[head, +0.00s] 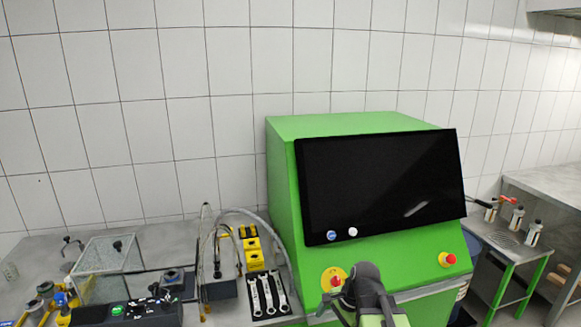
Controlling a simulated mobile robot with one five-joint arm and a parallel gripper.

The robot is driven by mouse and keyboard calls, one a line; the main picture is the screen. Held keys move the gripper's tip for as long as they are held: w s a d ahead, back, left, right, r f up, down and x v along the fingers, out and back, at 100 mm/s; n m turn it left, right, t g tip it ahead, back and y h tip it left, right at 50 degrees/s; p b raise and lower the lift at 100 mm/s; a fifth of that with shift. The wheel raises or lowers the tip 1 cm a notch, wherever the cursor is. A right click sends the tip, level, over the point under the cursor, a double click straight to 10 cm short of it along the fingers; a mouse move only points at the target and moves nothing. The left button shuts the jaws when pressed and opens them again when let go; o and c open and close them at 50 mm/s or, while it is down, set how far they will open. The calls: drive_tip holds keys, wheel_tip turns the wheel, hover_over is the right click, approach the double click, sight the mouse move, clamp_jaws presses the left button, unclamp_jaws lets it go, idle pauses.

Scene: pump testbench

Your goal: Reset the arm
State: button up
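My arm (368,292) rises from the bottom edge, right of centre, in the head view. It stands in front of the lower face of a green test bench cabinet (285,190). Its dark rounded end covers part of that face near a yellow plate with a red emergency button (335,280). I cannot make out gripper fingers, or whether they are open or shut. Nothing held is visible.
The cabinet carries a large black screen (380,185). At left, a grey worktop holds a glass box (107,268), a black control box (128,312), wrenches (268,294) and yellow blocks (251,252). At right, a metal table (505,240) holds several bottles.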

drive_tip(key=s+d+f+n+g+h, duration=0.1)
drive_tip(key=s+d+n+h, duration=0.2)
drive_tip(key=n, duration=0.8)
drive_tip(key=shift+s+d+n, duration=0.4)
drive_tip(key=shift+s+d, duration=0.3)
drive_tip(key=shift+d, duration=0.05)
drive_tip(key=shift+a, duration=0.1)
idle(0.6)
